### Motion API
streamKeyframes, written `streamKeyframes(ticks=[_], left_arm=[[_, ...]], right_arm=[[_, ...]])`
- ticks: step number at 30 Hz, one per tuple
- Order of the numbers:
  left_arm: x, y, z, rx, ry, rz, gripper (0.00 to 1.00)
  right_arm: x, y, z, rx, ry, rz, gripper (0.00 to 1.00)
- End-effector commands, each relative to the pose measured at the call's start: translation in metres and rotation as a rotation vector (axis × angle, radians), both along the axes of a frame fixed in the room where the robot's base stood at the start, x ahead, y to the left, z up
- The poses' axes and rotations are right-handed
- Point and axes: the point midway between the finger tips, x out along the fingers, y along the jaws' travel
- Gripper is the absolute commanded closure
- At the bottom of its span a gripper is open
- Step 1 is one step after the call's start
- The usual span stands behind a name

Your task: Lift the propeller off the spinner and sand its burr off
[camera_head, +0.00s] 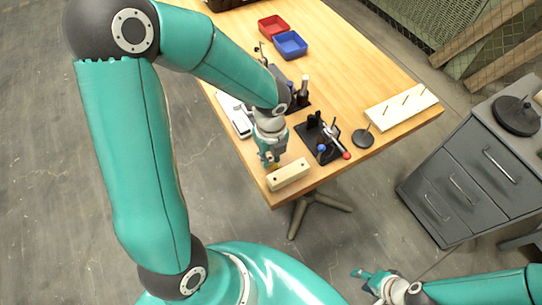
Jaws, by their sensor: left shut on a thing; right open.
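My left gripper (271,160) reaches down over the table's near corner, just behind the left end of a pale block with holes (289,175). It is shut on a small orange thing (272,167), mostly hidden by the fingers and too small to identify. A dark round base with an upright pin (363,138) stands to the right. A black fixture (313,139) with a blue knob and a red-tipped lever stands between them. I cannot make out the propeller or its burr for certain. My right gripper (366,280) is open and empty, low over the floor, off the table.
A pale board with pegs (402,106) lies at the table's right edge. A white flat device (234,115) lies left of my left gripper. Red (273,27) and blue (290,44) bins stand farther back. A grey drawer cabinet (470,170) stands right.

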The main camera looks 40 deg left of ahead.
Motion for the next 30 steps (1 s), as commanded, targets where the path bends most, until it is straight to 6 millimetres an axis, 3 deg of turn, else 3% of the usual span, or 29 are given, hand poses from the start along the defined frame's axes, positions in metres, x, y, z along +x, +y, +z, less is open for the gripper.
streamKeyframes(ticks=[30], left_arm=[[-0.0027, -0.0084, 0.0003, 0.000, 0.000, -0.001, 1.00]], right_arm=[[0.0000, 0.0000, -0.0020, 0.000, 0.000, 0.000, 0.58]])
